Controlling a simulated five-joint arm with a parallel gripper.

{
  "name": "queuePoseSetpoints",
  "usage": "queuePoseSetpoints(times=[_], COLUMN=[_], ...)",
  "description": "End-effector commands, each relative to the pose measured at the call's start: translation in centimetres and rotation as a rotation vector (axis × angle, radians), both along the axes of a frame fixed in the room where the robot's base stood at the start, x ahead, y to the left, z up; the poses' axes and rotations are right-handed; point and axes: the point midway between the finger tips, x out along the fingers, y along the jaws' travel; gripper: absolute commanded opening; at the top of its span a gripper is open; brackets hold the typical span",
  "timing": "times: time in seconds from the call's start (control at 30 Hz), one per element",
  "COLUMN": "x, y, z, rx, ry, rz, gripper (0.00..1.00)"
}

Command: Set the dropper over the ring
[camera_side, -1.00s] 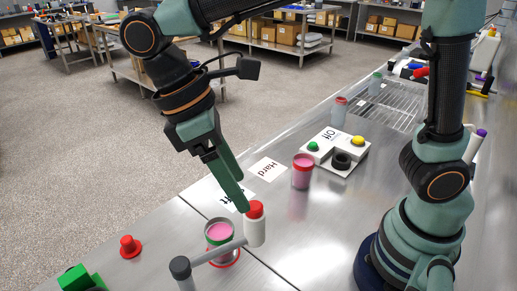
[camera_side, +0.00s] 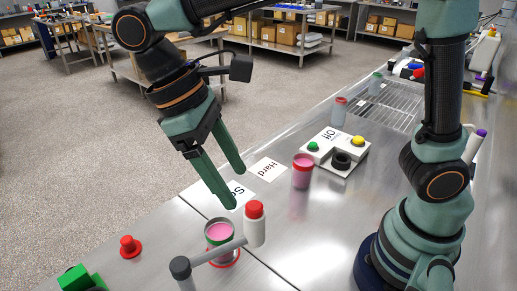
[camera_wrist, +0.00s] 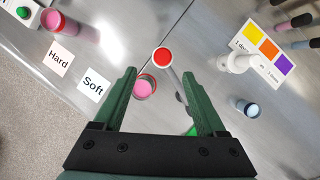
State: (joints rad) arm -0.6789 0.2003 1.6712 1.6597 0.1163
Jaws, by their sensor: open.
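A white bottle with a red cap (camera_side: 254,224), which looks like the dropper, stands upright on the steel bench. Its round red cap shows in the wrist view (camera_wrist: 162,57). A red ring (camera_side: 232,263) shows on the bench around the foot of a cup with pink contents (camera_side: 219,233). A grey bar in front partly hides the ring. My gripper (camera_side: 236,190) is open and empty above the bench, with its fingers pointing down. In the wrist view my fingertips (camera_wrist: 160,73) are spread, with the cap just beyond and between them and the pink cup nearer.
A grey bar with a dark-capped end (camera_side: 181,268) crosses in front of the cup. A red knob (camera_side: 128,246) and green block (camera_side: 76,278) lie left. Cards reading Hard (camera_side: 268,169) and Soft, a pink jar (camera_side: 302,172) and a button panel (camera_side: 335,150) stand beyond.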

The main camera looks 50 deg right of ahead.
Motion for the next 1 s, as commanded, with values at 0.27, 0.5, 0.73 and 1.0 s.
queuePoseSetpoints(times=[0.27,0.5,0.73,1.0], x=[-1.6,-3.0,-3.7,-3.7], y=[-1.0,-1.8,-2.3,-2.3], z=[-4.1,-8.1,-10.2,-10.5], rx=[-0.004,-0.005,-0.005,-0.003], ry=[0.003,0.001,-0.002,-0.004], rz=[0.004,0.006,0.006,0.006], gripper=[0.73,0.73,0.73,0.73])
